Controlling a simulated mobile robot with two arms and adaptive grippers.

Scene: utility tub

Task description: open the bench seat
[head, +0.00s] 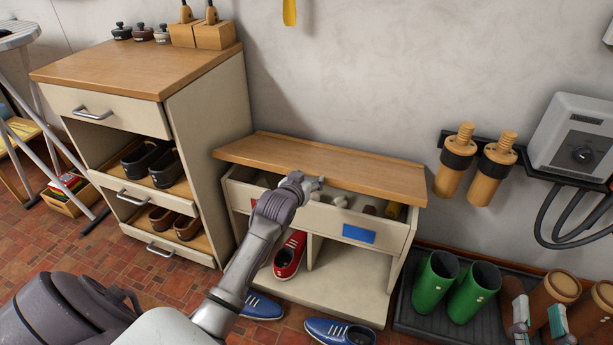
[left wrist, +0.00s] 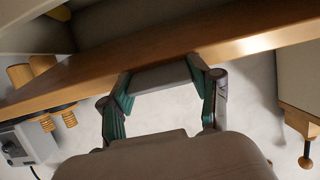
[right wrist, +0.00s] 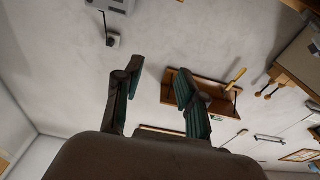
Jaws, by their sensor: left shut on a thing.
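The bench seat has a wooden lid (head: 345,172), tilted up at the front and partly open. Items show in the compartment beneath it, behind the cream front panel with a blue label (head: 359,233). My left gripper (head: 312,184) is at the lid's front edge. In the left wrist view its teal-padded fingers (left wrist: 165,92) stand on either side of a grey handle (left wrist: 162,78) on the wooden edge, closed on it. My right gripper (head: 540,317) is empty at the lower right of the head view; its fingers are spread apart in the right wrist view (right wrist: 160,105).
A cabinet (head: 215,115) with shoes stands left of the bench. Green boots (head: 437,285) stand on a dark tray (head: 408,310) at right, near my right gripper. Blue shoes (head: 338,331) lie on the floor before the bench. A wall rack (head: 525,160) is at right.

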